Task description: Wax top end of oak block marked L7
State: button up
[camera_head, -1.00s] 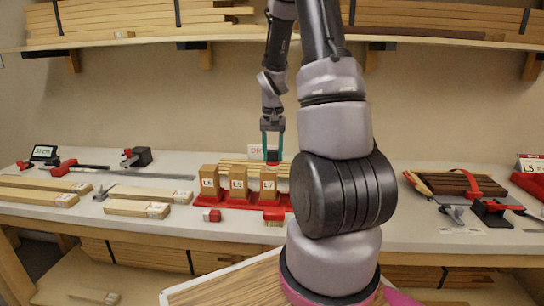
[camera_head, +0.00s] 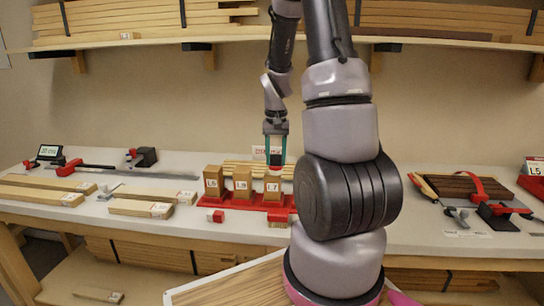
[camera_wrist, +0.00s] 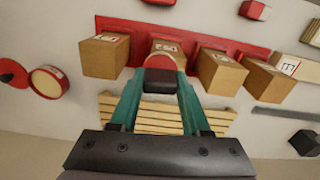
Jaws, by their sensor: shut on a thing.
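The oak block marked L7 (camera_head: 273,190) stands upright in a red rack (camera_head: 240,204), right of two similar blocks. My gripper (camera_head: 275,150) is above it, pointing down. Its teal fingers are shut on a small red and dark applicator (camera_head: 276,160). In the wrist view the applicator (camera_wrist: 160,76) sits between the fingertips and overlaps the L7 block (camera_wrist: 168,46), hiding part of its top end. I cannot tell whether the applicator touches the wood. Any wax on the top end cannot be made out.
Two other marked blocks (camera_head: 213,182) (camera_head: 242,183) stand close left of L7. The wrist view shows another block (camera_wrist: 103,56) on the opposite side, hidden behind my arm in the head view. A small red-and-white item (camera_head: 215,216) lies in front.

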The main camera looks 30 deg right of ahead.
jog(key=shift+w+a+f, duration=0.1)
jog(key=shift+w+a, duration=0.2)
jog(key=shift+a, duration=0.25)
jog(key=shift+w+a+f, duration=0.1)
jog(key=shift+w+a, duration=0.15)
jog(key=shift+a, duration=0.25)
jog(key=shift+w+d+r, duration=0.1)
jog(key=shift+w+d, duration=0.1)
jog(key=shift+d, duration=0.7)
jog(key=shift+w+d, duration=0.15)
jog(key=shift+d, duration=0.7)
jog(key=shift+s+a+r, duration=0.1)
jog(key=shift+s+a, duration=0.05)
jog(key=shift+a, duration=0.7)
jog(key=shift+r, duration=0.1)
jog(key=shift+r, duration=3)
notch_tip(320, 180, up, 3)
jog(key=shift+f, duration=0.1)
